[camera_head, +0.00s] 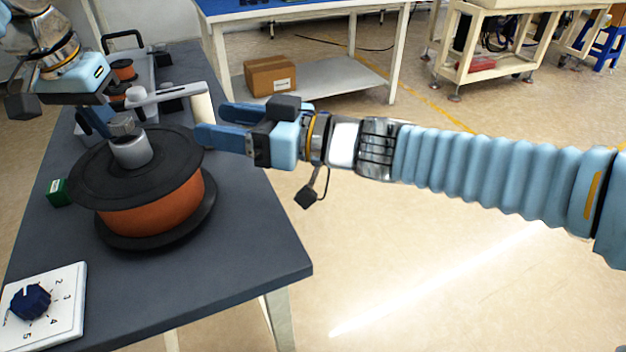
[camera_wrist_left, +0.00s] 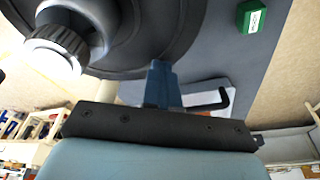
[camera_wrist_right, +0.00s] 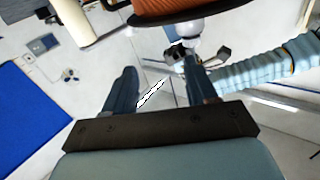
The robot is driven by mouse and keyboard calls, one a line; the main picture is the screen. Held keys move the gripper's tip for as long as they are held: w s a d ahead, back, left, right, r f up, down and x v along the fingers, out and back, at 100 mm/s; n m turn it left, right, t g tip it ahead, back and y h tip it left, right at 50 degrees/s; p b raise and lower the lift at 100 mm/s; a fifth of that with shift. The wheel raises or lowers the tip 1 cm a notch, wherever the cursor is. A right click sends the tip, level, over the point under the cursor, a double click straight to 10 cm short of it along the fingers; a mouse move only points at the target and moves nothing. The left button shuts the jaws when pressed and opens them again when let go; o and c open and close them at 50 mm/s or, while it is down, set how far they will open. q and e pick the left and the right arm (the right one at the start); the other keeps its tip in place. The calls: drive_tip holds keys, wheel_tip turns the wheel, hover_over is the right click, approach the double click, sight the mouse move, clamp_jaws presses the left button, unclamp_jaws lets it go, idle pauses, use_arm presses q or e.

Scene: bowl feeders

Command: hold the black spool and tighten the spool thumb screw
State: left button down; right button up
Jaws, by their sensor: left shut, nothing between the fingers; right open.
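The black spool (camera_head: 90,170), wound with orange filament (camera_head: 150,212), sits on the dark table. A grey hub (camera_head: 132,152) rises from its top, with the knurled thumb screw (camera_head: 122,125) on it. The screw also shows in the left wrist view (camera_wrist_left: 55,45). My left gripper (camera_head: 97,122) is shut and empty, just behind the screw and above the spool's far side; its joined fingers show in the left wrist view (camera_wrist_left: 161,72). My right gripper (camera_head: 210,122) is open at the spool's right side, its fingers pointing left near the top flange. The spool's orange winding shows above those fingers (camera_wrist_right: 180,10).
A green box (camera_head: 59,192) lies left of the spool, and a white dial panel (camera_head: 62,325) is at the near left. A grey arm with a beige post (camera_head: 203,108) stands behind the spool. The table (camera_head: 240,250) is clear at the near right.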

use_arm(q)
drive_tip(key=shift+f, duration=0.2)
use_arm(e)
drive_tip(key=w+d+f+m+t+h, duration=0.3)
drive_tip(key=w+f, duration=0.4)
drive_tip(key=f, duration=0.4)
drive_tip(key=w+d+f+m+t+h, duration=0.3)
drive_tip(key=w+d+f+m, duration=0.3)
drive_tip(key=f, duration=0.6)
drive_tip(key=shift+w+d+h, duration=0.3)
drive_tip(key=shift+w+d, duration=0.25)
drive_tip(key=shift+w, duration=0.35)
use_arm(q)
wheel_tip(320, 180, up, 3)
drive_tip(key=p, duration=0.2)
drive_tip(key=shift+w+a+p, duration=0.1)
drive_tip(key=shift+p, duration=0.25)
drive_tip(key=shift+r, duration=0.7)
drive_tip(key=shift+w+v, duration=0.15)
drive_tip(key=shift+v, duration=0.55)
drive_tip(key=shift+w+v, duration=0.2)
drive_tip(key=shift+v, duration=0.45)
use_arm(e)
drive_tip(key=shift+r, duration=1.05)
use_arm(q)
drive_tip(key=shift+r, duration=0.1)
